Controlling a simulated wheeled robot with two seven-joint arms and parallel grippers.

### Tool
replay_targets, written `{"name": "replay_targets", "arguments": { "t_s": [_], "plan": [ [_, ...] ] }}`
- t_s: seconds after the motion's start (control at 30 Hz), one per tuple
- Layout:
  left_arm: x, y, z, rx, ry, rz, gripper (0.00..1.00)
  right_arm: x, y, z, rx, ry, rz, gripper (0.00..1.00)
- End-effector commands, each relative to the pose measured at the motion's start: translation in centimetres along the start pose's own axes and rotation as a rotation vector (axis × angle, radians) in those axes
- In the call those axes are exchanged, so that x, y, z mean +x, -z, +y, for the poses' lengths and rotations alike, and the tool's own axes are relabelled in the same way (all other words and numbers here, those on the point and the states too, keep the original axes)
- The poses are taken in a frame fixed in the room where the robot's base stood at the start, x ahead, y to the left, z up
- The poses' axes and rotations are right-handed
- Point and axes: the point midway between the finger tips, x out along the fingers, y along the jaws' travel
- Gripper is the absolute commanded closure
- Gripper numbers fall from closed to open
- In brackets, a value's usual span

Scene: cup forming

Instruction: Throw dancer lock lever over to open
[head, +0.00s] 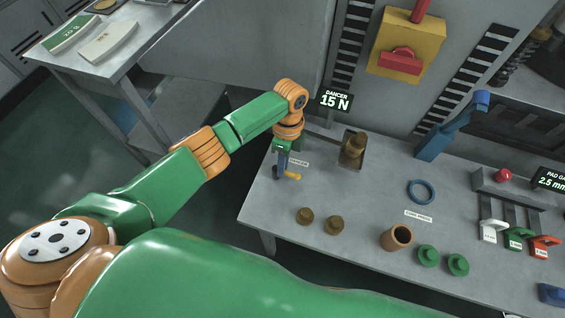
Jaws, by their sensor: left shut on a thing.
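My left gripper (281,172) reaches down at the left edge of the grey bench, beside a small label. It is shut on the dancer lock lever (293,177), of which a yellow end shows by the fingers. The rest of the lever is hidden by the gripper, and its exact angle is hard to tell. A black dancer display (336,100) reading 15 N stands just behind. My right gripper is not in view.
On the bench (330,195) are a brass fitting (353,147), two brown knobs (305,216), a brown cup (397,237), two green pieces (428,256), a blue ring (421,192) and a blue lever (452,125). A side table (125,62) stands at upper left.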

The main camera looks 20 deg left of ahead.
Motion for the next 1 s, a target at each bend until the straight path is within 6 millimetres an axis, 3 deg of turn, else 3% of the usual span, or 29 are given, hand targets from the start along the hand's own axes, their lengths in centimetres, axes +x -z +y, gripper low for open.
{"name": "replay_targets", "arguments": {
  "t_s": [0.2, 0.23, 0.33, 0.67, 1.0],
  "plan": [
    [0.1, 0.1, 0.1, 0.002, -0.004, 0.001, 1.0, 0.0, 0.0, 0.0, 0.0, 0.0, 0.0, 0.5],
    [0.2, 0.1, 0.1, 0.002, -0.005, 0.001, 0.79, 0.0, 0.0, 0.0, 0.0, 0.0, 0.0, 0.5],
    [0.1, 0.1, 0.1, 0.001, -0.004, 0.001, 0.52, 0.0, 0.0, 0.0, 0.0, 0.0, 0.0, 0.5],
    [-0.4, 0.0, 0.0, 0.0, -0.001, 0.0, 0.52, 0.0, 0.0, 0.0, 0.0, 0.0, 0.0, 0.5],
    [-6.5, 0.1, 0.0, 0.001, -0.001, 0.0, 0.52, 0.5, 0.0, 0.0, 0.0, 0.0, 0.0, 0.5]
  ]
}}
